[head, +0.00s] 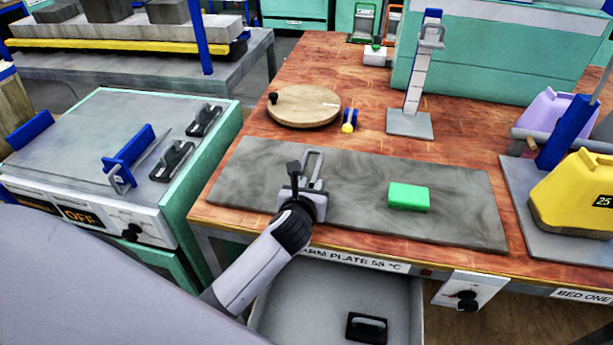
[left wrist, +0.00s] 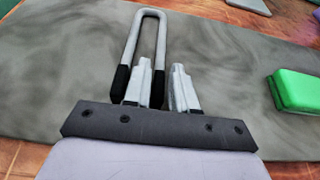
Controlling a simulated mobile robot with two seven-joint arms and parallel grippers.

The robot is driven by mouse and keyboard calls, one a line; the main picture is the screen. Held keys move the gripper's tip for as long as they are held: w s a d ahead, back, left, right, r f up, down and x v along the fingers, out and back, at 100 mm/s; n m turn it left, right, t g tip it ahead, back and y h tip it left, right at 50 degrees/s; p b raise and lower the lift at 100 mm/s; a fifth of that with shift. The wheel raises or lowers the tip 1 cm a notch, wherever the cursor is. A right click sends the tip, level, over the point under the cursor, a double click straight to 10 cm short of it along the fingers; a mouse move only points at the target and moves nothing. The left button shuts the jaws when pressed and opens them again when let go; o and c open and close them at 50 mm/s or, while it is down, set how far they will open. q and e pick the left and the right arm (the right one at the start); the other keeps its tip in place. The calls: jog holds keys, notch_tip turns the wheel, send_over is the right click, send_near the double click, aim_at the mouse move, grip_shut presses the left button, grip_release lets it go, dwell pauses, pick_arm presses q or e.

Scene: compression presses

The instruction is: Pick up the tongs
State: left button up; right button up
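The tongs (head: 315,163) are a grey metal U-shape with black-ended legs. They lie on the grey warm plate (head: 440,175), rounded end away from me; the left wrist view shows them (left wrist: 151,14) too. My left gripper (head: 302,187) is at their near end. In the left wrist view its two fingers (left wrist: 160,88) are apart, one between the tongs' legs and one right of the right leg. The right leg's black end lies between the fingers, with a narrow gap showing. Contact is hard to judge. My right gripper is not in view.
A green block (head: 408,197) lies on the plate to the right. A round wooden board (head: 303,106) and a stand (head: 410,122) are behind. A press (head: 120,150) is on the left, yellow (head: 575,190) and purple containers on the right. An open drawer (head: 345,295) is below.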

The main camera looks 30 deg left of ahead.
pick_arm(q)
grip_shut()
jog(key=shift+r, duration=0.1)
